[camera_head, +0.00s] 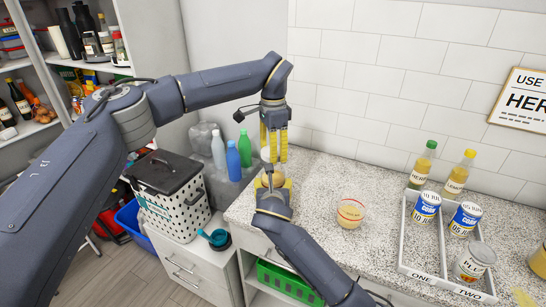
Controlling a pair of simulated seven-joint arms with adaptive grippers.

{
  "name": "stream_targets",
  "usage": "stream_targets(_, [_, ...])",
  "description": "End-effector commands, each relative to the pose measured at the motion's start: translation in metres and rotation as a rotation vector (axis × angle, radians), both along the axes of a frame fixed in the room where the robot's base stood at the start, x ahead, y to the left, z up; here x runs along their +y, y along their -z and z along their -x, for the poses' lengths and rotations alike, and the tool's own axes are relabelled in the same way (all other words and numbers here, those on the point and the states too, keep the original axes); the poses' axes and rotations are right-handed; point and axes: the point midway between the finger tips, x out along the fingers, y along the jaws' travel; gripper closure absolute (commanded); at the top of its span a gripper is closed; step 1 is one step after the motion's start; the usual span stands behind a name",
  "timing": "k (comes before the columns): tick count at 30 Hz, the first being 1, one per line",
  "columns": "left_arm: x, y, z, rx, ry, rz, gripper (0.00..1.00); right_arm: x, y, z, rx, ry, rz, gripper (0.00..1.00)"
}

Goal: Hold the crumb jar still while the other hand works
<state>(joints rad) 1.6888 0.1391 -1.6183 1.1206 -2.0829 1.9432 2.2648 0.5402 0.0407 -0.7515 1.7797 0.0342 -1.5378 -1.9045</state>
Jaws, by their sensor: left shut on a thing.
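My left gripper (273,158) points down left of the jar, above the counter's left edge. Its yellow fingers are shut on a small pale thing, mostly hidden between them. My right gripper (270,182) comes up from below and faces the left one, close to its fingertips. Whether the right gripper is open or shut, or touches the same thing, I cannot tell.
Several bottles, including a blue one (233,160), stand behind the grippers. A dotted white bin (170,210) is at the left. The counter (330,180) around the jar is clear.

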Motion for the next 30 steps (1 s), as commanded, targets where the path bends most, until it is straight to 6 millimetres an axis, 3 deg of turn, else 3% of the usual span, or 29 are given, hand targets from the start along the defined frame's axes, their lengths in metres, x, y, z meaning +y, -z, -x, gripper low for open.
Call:
stream_targets(4, [0.0, -0.015, -0.001, -0.002, -0.001, -0.001, 0.79, 0.0, -0.001, 0.0, -0.001, 0.0, 0.0, 1.0])
stream_targets(11, [0.0, -0.017, 0.0, 0.0, 0.0, -0.001, 0.79, 0.0, -0.001, 0.0, -0.001, 0.0, -0.001, 1.0])
stream_targets(12, [0.0, -0.017, 0.0, 0.0, 0.0, -0.001, 0.79, 0.0, -0.001, 0.0, -0.001, 0.0, 0.0, 0.31])
stream_targets(18, [0.0, -0.017, 0.0, 0.0, 0.0, 0.0, 0.79, 0.0, -0.001, 0.0, -0.001, 0.0, 0.0, 0.08])
stream_targets(30, [0.0, -0.017, 0.0, 0.0, 0.0, 0.0, 0.79, 0.001, -0.002, 0.006, 0.0, -0.001, -0.001, 0.05])
